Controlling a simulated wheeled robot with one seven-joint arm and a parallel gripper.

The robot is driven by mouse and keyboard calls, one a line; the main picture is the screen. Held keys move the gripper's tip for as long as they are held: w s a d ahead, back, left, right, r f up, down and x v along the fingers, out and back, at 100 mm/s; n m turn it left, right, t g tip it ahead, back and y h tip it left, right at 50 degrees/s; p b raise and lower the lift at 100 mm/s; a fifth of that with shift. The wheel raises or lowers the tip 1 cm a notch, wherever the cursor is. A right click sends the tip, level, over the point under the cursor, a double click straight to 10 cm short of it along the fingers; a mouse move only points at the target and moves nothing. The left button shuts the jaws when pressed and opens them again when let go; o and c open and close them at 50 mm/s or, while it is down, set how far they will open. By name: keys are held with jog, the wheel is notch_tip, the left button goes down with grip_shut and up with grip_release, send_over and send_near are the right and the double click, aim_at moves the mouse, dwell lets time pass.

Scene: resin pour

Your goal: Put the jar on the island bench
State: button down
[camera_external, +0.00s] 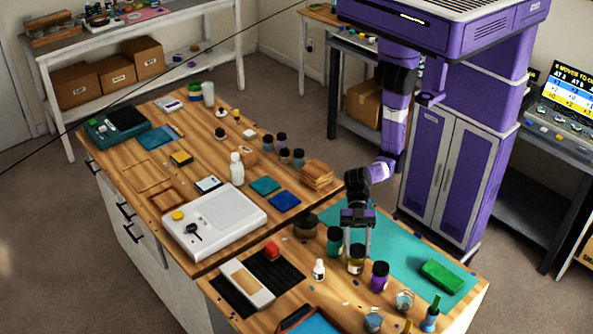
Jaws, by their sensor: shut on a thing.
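Several jars with dark lids stand on the nearer wooden bench section: a green jar (334,242), an amber jar (356,264) and a purple jar (379,279). My gripper (357,252) points straight down with a finger on each side of the amber jar's dark lid. It is shut on the amber jar, which is upright; I cannot tell whether its base touches the bench top. The larger wooden bench (205,130), with drawers, lies to the left and farther back. The picture does not show which jar the task names.
A teal mat (405,262) with a green block (442,277) lies right of my gripper. A white bottle (318,269) stands left of the amber jar. The larger bench holds a white scale (240,207), several small jars, coasters and a white bottle (237,169).

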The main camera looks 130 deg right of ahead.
jog(key=c, duration=1.2)
grip_release()
jog(key=shift+f, duration=0.2)
jog(key=o, duration=0.5)
jog(key=shift+r, duration=0.1)
jog(key=shift+r, duration=0.25)
jog(key=v, duration=1.2)
jog(key=shift+f, duration=0.15)
